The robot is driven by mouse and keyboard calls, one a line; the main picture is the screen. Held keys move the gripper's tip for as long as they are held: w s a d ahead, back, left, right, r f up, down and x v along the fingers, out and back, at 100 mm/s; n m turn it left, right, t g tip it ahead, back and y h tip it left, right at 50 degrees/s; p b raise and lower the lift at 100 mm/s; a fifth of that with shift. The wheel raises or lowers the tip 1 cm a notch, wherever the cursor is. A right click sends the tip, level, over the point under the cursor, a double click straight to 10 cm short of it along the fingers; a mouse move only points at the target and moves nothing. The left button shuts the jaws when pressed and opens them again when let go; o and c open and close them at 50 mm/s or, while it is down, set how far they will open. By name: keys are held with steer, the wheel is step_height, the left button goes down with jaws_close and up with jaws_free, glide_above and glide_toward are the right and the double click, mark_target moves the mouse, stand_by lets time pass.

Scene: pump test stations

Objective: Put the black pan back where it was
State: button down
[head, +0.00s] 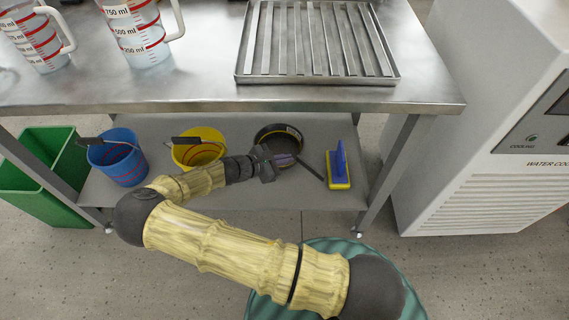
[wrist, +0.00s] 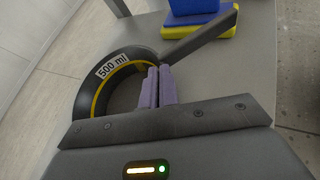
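The black pan (head: 268,133) sits upright on the lower shelf of the steel table, with its handle (head: 310,168) pointing to the front right. In the wrist view the pan (wrist: 90,100) shows a yellow inner line and a "500 ml" label, and its handle runs to the upper right. My gripper (head: 284,160) reaches low to the pan's near right side. Its purple fingers (wrist: 158,85) are close together at the rim beside the handle's root and look shut on the pan's wall. The fingers hide that part of the rim.
On the shelf (head: 235,197), a yellow bucket (head: 200,155) and a blue bucket (head: 122,165) stand left of the pan, and a blue-and-yellow brush (head: 339,166) stands close to its right. A slatted tray (head: 315,78) and measuring jugs (head: 140,35) are on the tabletop above. A table leg (head: 388,170) bounds the right.

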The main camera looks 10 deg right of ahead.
steer(key=shift+f, duration=0.4)
steer(key=c, duration=1.7)
jaws_free()
steer(key=shift+a+r, duration=0.15)
steer(key=shift+r, duration=0.05)
steer(key=p+v, duration=0.5)
steer(key=v, duration=0.6)
steer(key=shift+s+a, duration=0.15)
steer(key=shift+a, duration=0.2)
